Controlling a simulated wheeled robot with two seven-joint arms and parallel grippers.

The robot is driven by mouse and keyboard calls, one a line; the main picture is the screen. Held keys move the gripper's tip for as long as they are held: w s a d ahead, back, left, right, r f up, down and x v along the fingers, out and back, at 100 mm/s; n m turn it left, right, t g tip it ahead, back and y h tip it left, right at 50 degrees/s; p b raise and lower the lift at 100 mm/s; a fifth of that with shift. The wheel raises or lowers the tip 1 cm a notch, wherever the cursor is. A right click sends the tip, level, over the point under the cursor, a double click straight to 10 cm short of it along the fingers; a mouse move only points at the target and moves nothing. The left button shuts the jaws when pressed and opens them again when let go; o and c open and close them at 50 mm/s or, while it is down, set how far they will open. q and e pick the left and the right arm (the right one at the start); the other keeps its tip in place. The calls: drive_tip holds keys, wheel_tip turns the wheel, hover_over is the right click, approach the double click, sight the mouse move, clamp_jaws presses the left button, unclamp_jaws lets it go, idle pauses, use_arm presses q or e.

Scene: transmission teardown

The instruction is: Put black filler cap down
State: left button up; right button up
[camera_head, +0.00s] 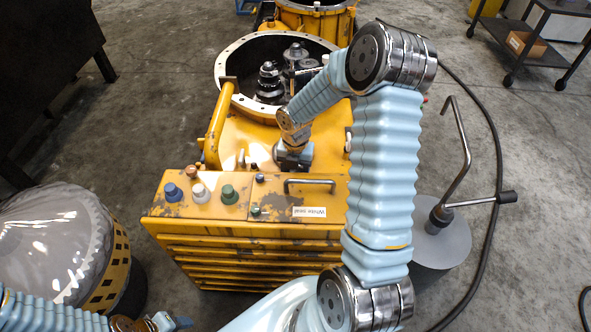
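I cannot pick out the black filler cap with certainty. My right gripper (292,158) points down over the yellow transmission housing (240,130), just behind the yellow drawer cabinet (250,232). Its fingertips are small and partly hidden by its own body, so I cannot tell whether it is open or holds anything. My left gripper (165,322) is at the bottom edge, low and left of the cabinet, partly cut off, and its opening is unclear.
On the cabinet top stand a blue cap (171,191), a white cap (199,193), a green cap (229,194) and a dark bar handle (310,182). A round, dome-like part (50,240) is at left. A grey round stand (440,245) with a bent rod is at right.

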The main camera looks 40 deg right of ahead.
drive_tip(key=o, duration=0.4)
drive_tip(key=shift+o, duration=0.2)
drive_tip(key=shift+r, duration=0.25)
wheel_tip(320, 180, up, 12)
drive_tip(key=p, duration=0.1)
drive_tip(key=shift+f, duration=0.15)
